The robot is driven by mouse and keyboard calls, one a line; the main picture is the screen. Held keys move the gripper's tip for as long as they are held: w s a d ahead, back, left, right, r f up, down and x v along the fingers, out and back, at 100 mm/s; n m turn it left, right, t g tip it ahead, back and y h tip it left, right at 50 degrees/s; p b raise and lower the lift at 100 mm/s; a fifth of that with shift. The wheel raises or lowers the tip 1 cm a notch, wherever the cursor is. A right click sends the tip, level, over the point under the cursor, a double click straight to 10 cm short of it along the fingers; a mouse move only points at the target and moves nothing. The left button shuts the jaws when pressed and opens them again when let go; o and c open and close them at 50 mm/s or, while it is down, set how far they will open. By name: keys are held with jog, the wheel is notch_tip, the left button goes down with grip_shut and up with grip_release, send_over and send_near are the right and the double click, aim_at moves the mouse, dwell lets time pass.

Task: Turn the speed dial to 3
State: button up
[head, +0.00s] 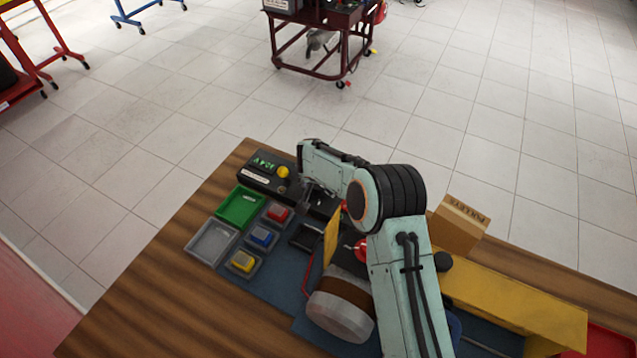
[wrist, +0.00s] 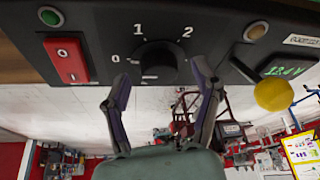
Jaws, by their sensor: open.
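The speed dial (wrist: 155,62), a round black knob, is on the dark control panel (wrist: 100,20) in the wrist view. The numbers 0, 1 and 2 show around it; no 3 is visible, and the right finger covers part of that side. A small pale mark shows at the dial's lower left edge, but I cannot tell its setting surely. My gripper (wrist: 160,72) is open, one finger on each side of the dial; contact is unclear. In the head view, my gripper (head: 309,200) is at the panel (head: 256,178), and my arm hides the dial.
In the wrist view, a red rocker switch (wrist: 67,61) is left of the dial; a yellow-knobbed lever (wrist: 273,95) and a green display (wrist: 287,70) are right. In the head view, a green tray (head: 240,207), coloured buttons and a cardboard box (head: 458,226) are on the bench.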

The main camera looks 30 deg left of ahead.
jog(key=shift+f, duration=0.1)
jog(key=c, duration=1.2)
jog(key=shift+o, duration=0.2)
jog(key=shift+m, duration=0.3)
jog(key=shift+a+m+t+h, duration=0.1)
jog(key=shift+m+t+h, duration=0.3)
jog(key=shift+m, duration=0.6)
jog(key=m+h, duration=0.2)
jog(key=m, duration=0.2)
jog(key=shift+a+m, duration=0.15)
jog(key=shift+m, duration=0.15)
jog(key=m+h, duration=0.1)
jog(key=m, duration=0.2)
jog(key=m+g+h, duration=0.1)
jog(key=m, duration=0.2)
jog(key=shift+w+g, duration=0.1)
jog(key=shift+g, duration=0.2)
jog(key=shift+m, duration=0.4)
